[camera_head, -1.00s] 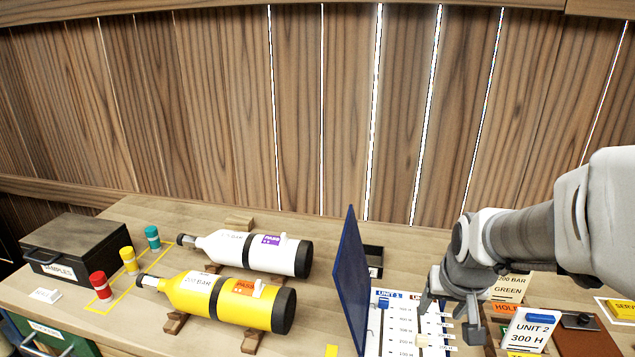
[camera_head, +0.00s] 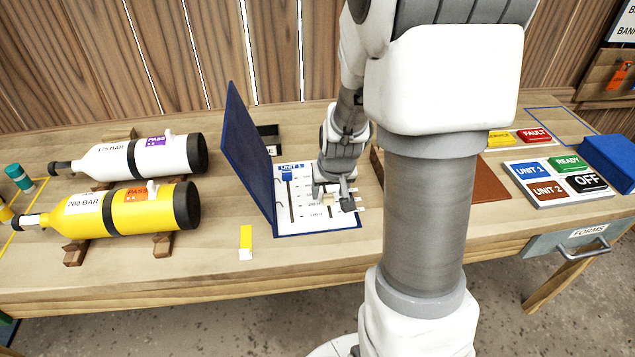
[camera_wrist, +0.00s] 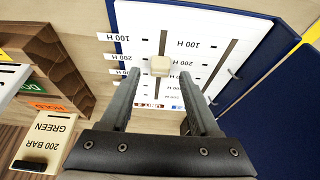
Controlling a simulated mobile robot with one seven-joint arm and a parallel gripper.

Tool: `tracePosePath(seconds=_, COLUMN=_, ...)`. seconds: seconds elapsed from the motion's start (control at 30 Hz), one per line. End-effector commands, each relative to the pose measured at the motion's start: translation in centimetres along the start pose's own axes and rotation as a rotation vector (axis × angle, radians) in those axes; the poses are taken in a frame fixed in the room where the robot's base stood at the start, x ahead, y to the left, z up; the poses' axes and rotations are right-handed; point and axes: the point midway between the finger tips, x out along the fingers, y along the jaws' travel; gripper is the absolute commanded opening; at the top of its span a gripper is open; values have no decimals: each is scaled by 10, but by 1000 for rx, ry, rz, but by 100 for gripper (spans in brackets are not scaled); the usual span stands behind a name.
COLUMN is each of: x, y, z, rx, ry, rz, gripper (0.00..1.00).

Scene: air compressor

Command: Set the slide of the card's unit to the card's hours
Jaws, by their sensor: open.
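The hour board (camera_head: 300,226) lies on the bench, with its blue cover (camera_head: 248,158) standing up at its left. It has two slots with hour marks. A blue slide knob (camera_head: 287,175) is near the top of the slot under "UNIT 1". A cream slide knob (camera_head: 328,198) is lower in the other slot. In the wrist view the cream knob (camera_wrist: 160,66) lies between my gripper's (camera_wrist: 156,78) spread fingers, just ahead of the tips, with gaps on both sides. It appears near the second mark from the 100 H end. The card is hidden in the head view.
A white cylinder (camera_head: 125,158) and a yellow cylinder (camera_head: 135,207) lie on cradles at left. A button panel (camera_head: 555,183) and a blue box (camera_head: 610,160) stand at right. In the wrist view, a wooden holder (camera_wrist: 60,72) and a "GREEN 200 BAR" card (camera_wrist: 45,138) are beside my gripper.

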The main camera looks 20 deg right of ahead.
Motion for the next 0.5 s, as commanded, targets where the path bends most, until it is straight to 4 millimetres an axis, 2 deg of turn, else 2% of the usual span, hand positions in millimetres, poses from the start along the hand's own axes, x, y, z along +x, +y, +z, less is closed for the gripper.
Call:
tracePosePath(seconds=0.03, x=7, y=0, z=1, rx=0, ry=-2, rz=0, gripper=62)
tracePosePath(seconds=0.17, x=15, y=0, z=0, rx=1, ry=0, rz=0, gripper=62)
tracePosePath(seconds=0.5, x=18, y=0, z=0, rx=1, ry=0, rz=0, gripper=62)
